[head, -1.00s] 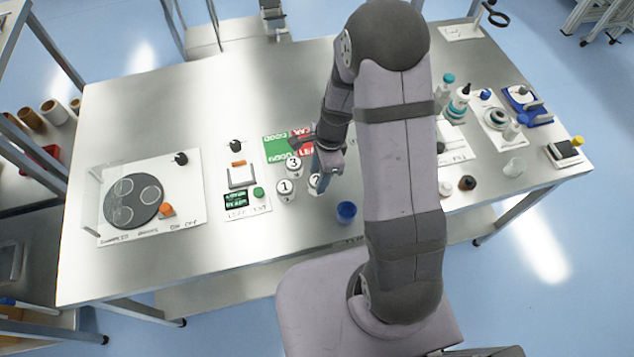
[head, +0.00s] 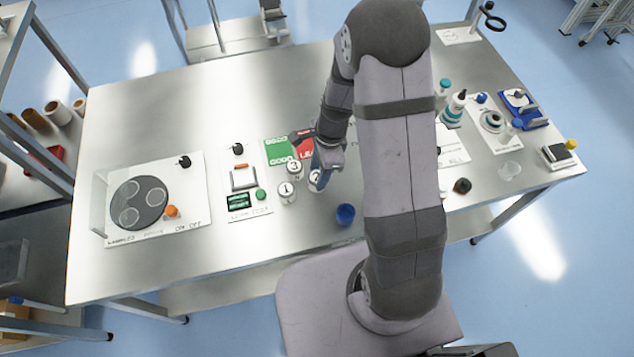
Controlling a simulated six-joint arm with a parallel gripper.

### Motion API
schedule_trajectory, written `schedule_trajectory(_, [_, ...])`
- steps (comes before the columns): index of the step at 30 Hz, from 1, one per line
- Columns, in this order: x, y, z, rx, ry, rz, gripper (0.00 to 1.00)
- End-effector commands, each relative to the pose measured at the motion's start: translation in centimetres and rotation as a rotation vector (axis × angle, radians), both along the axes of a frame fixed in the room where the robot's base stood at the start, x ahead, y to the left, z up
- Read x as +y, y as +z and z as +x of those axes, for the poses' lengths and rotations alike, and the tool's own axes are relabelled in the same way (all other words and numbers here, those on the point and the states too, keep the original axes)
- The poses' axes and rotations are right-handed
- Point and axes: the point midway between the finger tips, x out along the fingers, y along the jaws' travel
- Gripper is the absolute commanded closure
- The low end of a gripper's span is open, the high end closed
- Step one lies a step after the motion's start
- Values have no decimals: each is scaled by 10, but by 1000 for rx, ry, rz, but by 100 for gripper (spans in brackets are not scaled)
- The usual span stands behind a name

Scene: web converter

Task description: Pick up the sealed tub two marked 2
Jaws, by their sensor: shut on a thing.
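Tub two (head: 314,181), a small white-topped tub, stands out at the middle of the steel table, partly covered by my gripper. My gripper (head: 321,169) is shut on it from above and behind; its fingers hide most of the lid and its mark. I cannot tell whether the tub touches the table. The tub marked 1 (head: 287,192) stands just left of it. The tub marked 3 (head: 295,169) stands behind and to the left, close to my gripper.
A blue cup (head: 345,214) stands in front and to the right. A green and red mat (head: 279,151) lies behind the tubs. A leak-test station (head: 242,179) is to the left, with a round-plate station (head: 191,213) beyond. Bottles (head: 455,106) stand at right.

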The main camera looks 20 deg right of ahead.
Motion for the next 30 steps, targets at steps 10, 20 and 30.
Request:
schedule_trajectory(10, [0,22,0,0,0,0,82])
schedule_trajectory(20, [0,26,0,0,0,0,82])
schedule_trajectory(30, [2,25,2,-1,1,1,82])
